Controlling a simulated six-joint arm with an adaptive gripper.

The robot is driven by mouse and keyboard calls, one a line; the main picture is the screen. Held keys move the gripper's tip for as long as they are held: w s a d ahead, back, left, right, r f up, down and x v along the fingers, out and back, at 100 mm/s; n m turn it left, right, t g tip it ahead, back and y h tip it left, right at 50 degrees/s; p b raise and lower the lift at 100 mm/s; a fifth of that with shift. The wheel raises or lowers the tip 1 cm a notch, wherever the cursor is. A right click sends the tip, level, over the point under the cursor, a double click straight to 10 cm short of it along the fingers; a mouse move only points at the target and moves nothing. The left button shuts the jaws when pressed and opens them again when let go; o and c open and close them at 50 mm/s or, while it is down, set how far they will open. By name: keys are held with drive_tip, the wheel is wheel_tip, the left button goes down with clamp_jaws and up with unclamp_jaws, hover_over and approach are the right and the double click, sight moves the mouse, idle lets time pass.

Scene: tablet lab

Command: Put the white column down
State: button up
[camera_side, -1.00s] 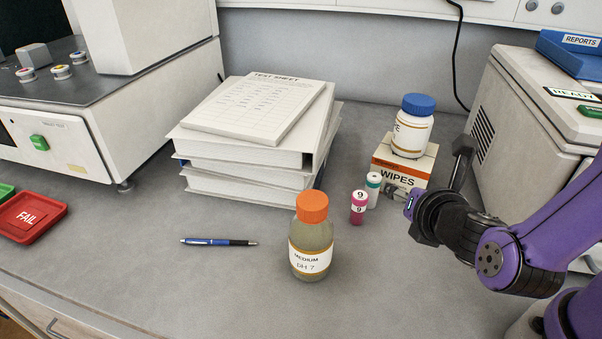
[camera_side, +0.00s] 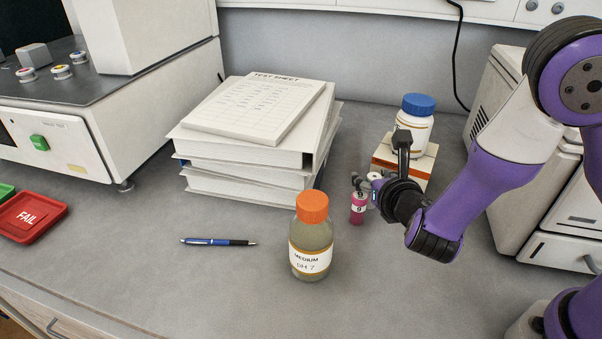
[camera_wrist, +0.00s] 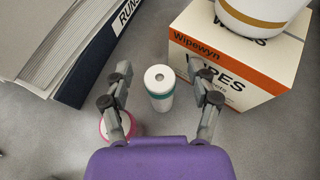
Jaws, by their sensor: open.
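The white column (camera_wrist: 159,88), a small white vial with a teal band, stands upright on the bench in the wrist view. In the side view my gripper hides most of it. My gripper (camera_wrist: 160,72) is open, with one finger on each side of the column and a gap to both. In the side view my gripper (camera_side: 366,185) is low over the bench, beside the pink vial.
The pink vial (camera_side: 358,208) stands close by, partly behind my left finger in the wrist view (camera_wrist: 112,128). The wipes box (camera_side: 415,165) with a white bottle (camera_side: 413,128) on top is just behind. The medium bottle (camera_side: 311,240) stands in front; binders (camera_side: 245,160) are left.

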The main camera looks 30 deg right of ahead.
drive_tip(key=shift+w, duration=0.1)
drive_tip(key=shift+c, duration=0.4)
drive_tip(key=shift+f, duration=0.1)
clamp_jaws()
wheel_tip(320, 180, up, 12)
wheel_tip(320, 180, up, 12)
drive_tip(key=n+y, duration=0.1)
hover_over(376, 176)
drive_tip(key=s+d, duration=0.2)
drive_tip(key=s, duration=0.3)
drive_tip(key=shift+w+d+f, duration=0.1)
drive_tip(key=shift+w+f, duration=0.05)
drive_tip(key=shift+f, duration=0.05)
